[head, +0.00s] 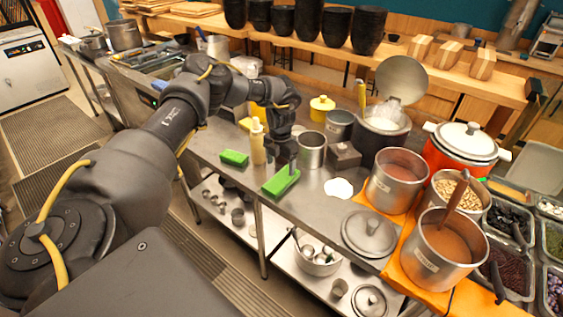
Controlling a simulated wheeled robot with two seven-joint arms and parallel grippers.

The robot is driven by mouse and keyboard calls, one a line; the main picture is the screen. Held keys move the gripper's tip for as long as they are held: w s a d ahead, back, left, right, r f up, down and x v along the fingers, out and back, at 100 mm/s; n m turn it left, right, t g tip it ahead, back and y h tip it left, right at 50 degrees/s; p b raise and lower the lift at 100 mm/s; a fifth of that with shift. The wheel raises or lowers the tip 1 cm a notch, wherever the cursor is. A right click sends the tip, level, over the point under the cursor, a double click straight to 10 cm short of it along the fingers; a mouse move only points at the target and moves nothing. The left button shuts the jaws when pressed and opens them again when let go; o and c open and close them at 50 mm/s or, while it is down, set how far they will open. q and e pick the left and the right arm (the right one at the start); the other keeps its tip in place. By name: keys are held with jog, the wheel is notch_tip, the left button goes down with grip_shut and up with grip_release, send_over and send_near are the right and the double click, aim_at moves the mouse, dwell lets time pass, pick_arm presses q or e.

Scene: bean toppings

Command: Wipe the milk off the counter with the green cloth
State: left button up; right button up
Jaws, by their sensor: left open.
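The white milk spill (339,189) lies on the steel counter (315,207), just left of the orange mat. Two bright green, block-like pieces lie to its left: a larger green cloth (278,184) and a smaller green piece (234,158) farther left. I cannot tell for sure which is the task's cloth. My left gripper (292,166) points down at the far right end of the larger green piece. It is open, and its fingertips are partly hidden, so contact with the cloth is unclear. My right gripper is not in view.
A cream bottle (257,142) stands between the green pieces. A pot lid (369,233) and soup pots (397,180) crowd the right. The front counter strip near the spill is clear.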

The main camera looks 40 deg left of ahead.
aim_at(281, 178)
pick_arm(q)
notch_tip(281, 178, down, 5)
jog(key=b, duration=0.3)
jog(key=shift+w+r+b, duration=0.1)
jog(key=shift+w+b, duration=0.05)
jog(key=shift+b, duration=0.15)
jog(key=shift+f, duration=0.35)
jog(key=shift+f+b, duration=0.35)
jog(key=shift+f, duration=0.25)
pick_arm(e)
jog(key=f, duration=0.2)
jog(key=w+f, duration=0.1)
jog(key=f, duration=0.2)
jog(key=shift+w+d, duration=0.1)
pick_arm(q)
jog(key=c, duration=0.7)
notch_tip(281, 178, up, 5)
jog(key=p, duration=0.4)
jog(key=shift+r, duration=0.1)
jog(key=shift+c, duration=0.2)
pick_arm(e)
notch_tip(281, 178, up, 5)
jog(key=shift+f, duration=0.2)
